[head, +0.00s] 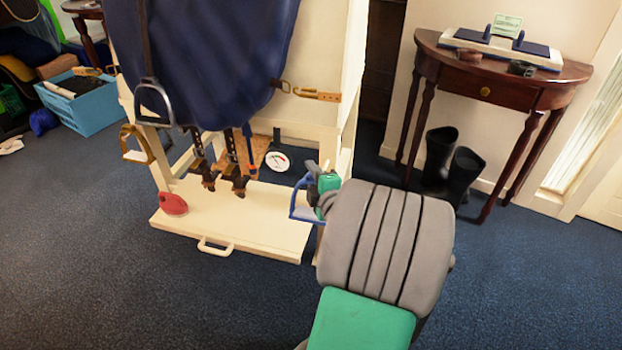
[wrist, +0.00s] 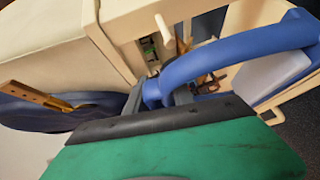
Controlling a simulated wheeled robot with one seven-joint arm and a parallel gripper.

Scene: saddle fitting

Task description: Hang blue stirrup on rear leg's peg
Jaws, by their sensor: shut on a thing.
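The blue stirrup (head: 302,203) hangs from my gripper (head: 322,188) beside the right-hand leg (head: 341,160) of the cream saddle stand. In the wrist view the stirrup's blue bow (wrist: 235,50) is large, with its eye end between the grey fingers (wrist: 160,98) of my gripper, shut on it. A short cream peg (wrist: 165,32) shows just beyond the fingers, apart from the stirrup. In the head view the peg is hidden or too small to make out.
A dark blue saddle cover (head: 205,55) drapes the stand. A silver stirrup (head: 153,102) and a brass stirrup (head: 137,144) hang at its left. A red object (head: 173,204) lies on the base board (head: 240,222). A wooden side table (head: 505,82) and black boots (head: 440,150) stand right.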

